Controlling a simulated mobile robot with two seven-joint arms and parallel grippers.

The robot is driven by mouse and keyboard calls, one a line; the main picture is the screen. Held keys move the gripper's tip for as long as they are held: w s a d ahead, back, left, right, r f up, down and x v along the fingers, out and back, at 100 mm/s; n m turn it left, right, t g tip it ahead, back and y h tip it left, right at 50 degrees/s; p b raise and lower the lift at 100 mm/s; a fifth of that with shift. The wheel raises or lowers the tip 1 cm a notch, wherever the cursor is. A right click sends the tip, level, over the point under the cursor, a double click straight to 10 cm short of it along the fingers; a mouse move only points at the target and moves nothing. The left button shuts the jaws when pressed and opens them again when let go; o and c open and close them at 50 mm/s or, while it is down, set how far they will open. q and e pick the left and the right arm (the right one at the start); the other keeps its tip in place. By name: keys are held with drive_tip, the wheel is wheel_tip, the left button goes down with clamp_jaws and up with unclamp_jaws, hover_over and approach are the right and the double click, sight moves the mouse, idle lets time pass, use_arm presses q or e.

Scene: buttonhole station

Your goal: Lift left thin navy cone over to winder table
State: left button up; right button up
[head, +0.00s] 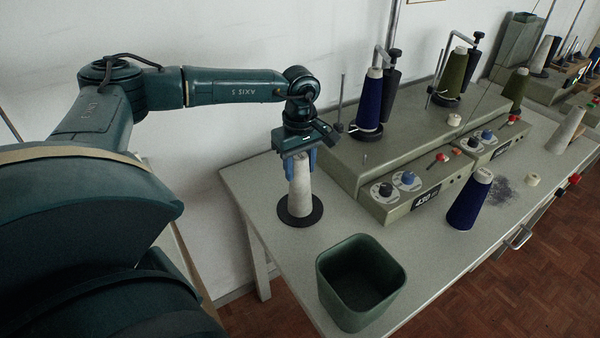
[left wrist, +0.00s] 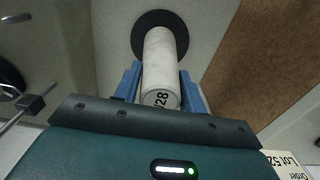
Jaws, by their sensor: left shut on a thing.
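My left gripper (head: 300,162) has its blue fingers closed on the upper part of an off-white cone (head: 300,187). This cone stands upright on a black disc (head: 299,214) at the left end of the table. In the left wrist view the cone (left wrist: 160,57) lies between both fingers, with "28" on its top. A navy cone (head: 468,203) stands on the table at the right, well apart from the gripper. Another navy cone (head: 370,103) stands on the winder's back left holder. My right gripper is out of view.
A green open bin (head: 384,262) stands at the table's front edge. The grey-green winder (head: 420,195), with dials, posts and olive cones (head: 454,72), fills the back. A pale cone (head: 566,130) and grey lint (head: 501,190) are at the right. Bare table (head: 345,220) lies between disc and bin.

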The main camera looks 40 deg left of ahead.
use_arm(q)
drive_tip(key=shift+c, duration=0.7)
drive_tip(key=shift+r, duration=0.1)
wheel_tip(320, 180, up, 9)
drive_tip(key=shift+r, duration=0.2)
wheel_tip(320, 180, up, 5)
drive_tip(key=p, duration=0.3)
drive_tip(key=shift+f, duration=0.1)
